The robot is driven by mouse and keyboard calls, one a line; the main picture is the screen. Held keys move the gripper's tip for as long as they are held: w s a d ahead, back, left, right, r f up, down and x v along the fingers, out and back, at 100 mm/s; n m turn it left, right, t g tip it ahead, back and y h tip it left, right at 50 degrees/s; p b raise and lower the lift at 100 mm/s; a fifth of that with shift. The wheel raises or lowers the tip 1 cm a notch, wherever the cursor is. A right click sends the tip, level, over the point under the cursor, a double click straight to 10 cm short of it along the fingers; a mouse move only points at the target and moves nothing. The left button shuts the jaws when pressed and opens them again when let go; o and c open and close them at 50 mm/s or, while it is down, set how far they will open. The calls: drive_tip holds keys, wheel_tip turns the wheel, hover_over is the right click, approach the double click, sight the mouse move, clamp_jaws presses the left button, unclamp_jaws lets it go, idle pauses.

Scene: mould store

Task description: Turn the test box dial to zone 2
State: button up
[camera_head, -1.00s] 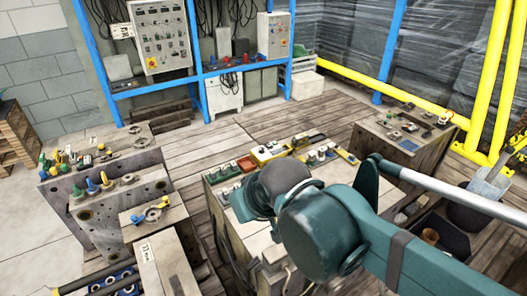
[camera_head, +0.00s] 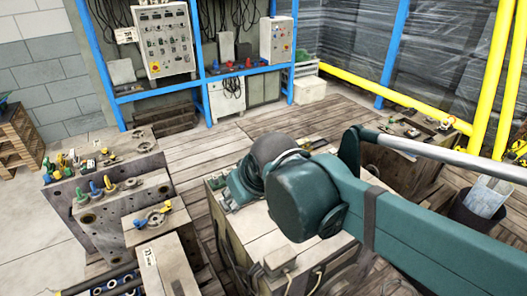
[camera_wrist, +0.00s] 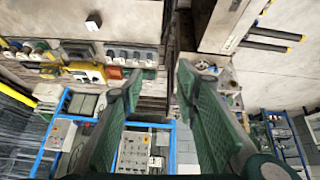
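My gripper (camera_wrist: 160,72) is open and empty in the wrist view, its two green-padded fingers spread apart. In the head view my own arm hides it. A row of small switch and terminal boxes stands on the middle bench (camera_head: 263,225). In the wrist view this row is at upper left, beside the left finger, with a yellow box (camera_wrist: 88,70) and a red part (camera_wrist: 114,73) in it. Which of these is the test box I cannot tell, and I cannot make out its dial or its zone marks. In the head view my arm covers most of the row.
Drilled mould blocks (camera_head: 112,225) with coloured fittings stand at the left. A second bench (camera_head: 418,165) stands at the right. Control cabinets (camera_head: 163,40) hang on a blue frame at the back. Yellow rails (camera_head: 490,80) rise at the right. Plank floor lies clear between.

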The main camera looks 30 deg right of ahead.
drive_tip(key=w+d+r+n+g+p, duration=0.1)
drive_tip(key=w+d+p, duration=0.1)
drive_tip(key=w+d, duration=0.35)
drive_tip(key=w+d+r+n+g+p, duration=0.1)
drive_tip(key=w+d+p, duration=0.15)
drive_tip(key=w, duration=0.65)
drive_tip(key=w+d+r+n+g+p, duration=0.1)
drive_tip(key=w+d+p, duration=0.1)
drive_tip(key=w+d, duration=0.35)
drive_tip(key=shift+w+d+f+n+g+p, duration=0.6)
drive_tip(key=shift+w+d+f+p, duration=0.3)
drive_tip(key=shift+w+d+f, duration=1.85)
drive_tip(key=shift+w+d+f+n+g+p, duration=0.6)
drive_tip(key=shift+w+d+f+p, duration=0.35)
drive_tip(key=shift+w+d+f, duration=1.8)
drive_tip(key=shift+w+d+f+n+g+p, duration=0.5)
drive_tip(key=shift+w+d+f+n+p, duration=0.3)
drive_tip(key=shift+w+d+f, duration=1.95)
drive_tip(key=shift+w+a+r, duration=0.35)
drive_tip(key=shift+w+r, duration=0.05)
drive_tip(key=shift+r, duration=0.2)
drive_tip(key=shift+f, duration=0.1)
drive_tip(key=shift+w+f+b, duration=0.1)
drive_tip(key=shift+f+b, duration=0.3)
drive_tip(key=shift+f, duration=3.4)
